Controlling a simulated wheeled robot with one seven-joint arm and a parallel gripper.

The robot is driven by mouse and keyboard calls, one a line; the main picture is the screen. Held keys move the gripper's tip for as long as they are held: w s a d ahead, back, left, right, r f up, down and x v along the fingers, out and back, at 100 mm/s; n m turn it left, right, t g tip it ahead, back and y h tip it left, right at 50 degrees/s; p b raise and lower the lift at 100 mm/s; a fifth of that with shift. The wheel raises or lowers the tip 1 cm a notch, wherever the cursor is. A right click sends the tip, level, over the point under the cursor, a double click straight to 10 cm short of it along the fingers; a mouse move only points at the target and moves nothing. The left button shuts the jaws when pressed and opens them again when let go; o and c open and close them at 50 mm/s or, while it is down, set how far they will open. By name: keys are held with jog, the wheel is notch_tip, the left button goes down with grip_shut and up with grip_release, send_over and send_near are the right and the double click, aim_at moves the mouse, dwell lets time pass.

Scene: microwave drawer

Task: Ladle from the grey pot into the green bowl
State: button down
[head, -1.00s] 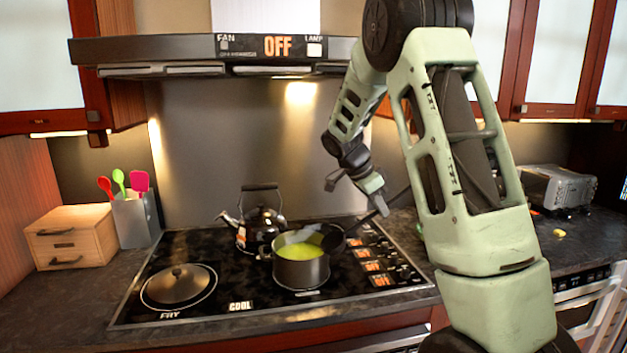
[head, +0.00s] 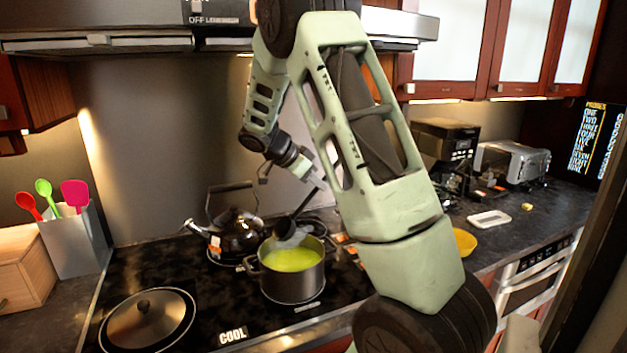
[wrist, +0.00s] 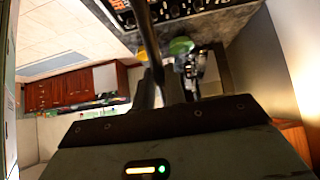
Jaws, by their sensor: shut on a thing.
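The grey pot (head: 291,284) stands on the black cooktop with yellow-green liquid in it. My gripper (head: 318,182) is above and to the right of the pot, shut on the handle of a dark ladle (head: 303,205). The ladle slants down to the left, and its head is at the pot's opening; I cannot tell how deep it is or whether it is filled. In the wrist view the handle runs up from between the fingers. A green round thing (wrist: 181,46), likely the green bowl, shows there; it is hidden behind my arm in the head view.
A dark kettle (head: 232,232) stands behind the pot and a lidded pan (head: 147,318) at front left. A utensil holder (head: 75,240) is at the left. A yellow bowl (head: 464,242), white tray (head: 489,219) and toaster oven (head: 513,163) are on the right counter. The range hood hangs above.

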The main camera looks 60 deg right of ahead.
aim_at(313, 190)
jog(key=shift+f+b, duration=0.35)
jog(key=shift+f, duration=1.45)
jog(key=f+b, duration=0.3)
jog(key=b, duration=0.1)
jog(key=f+b, duration=0.3)
jog(key=f, duration=0.1)
jog(key=f+b, duration=0.3)
jog(key=b, duration=0.1)
jog(key=shift+s+d+f+b, duration=0.15)
jog(key=shift+d+f+b, duration=0.1)
jog(key=shift+d+b, duration=0.05)
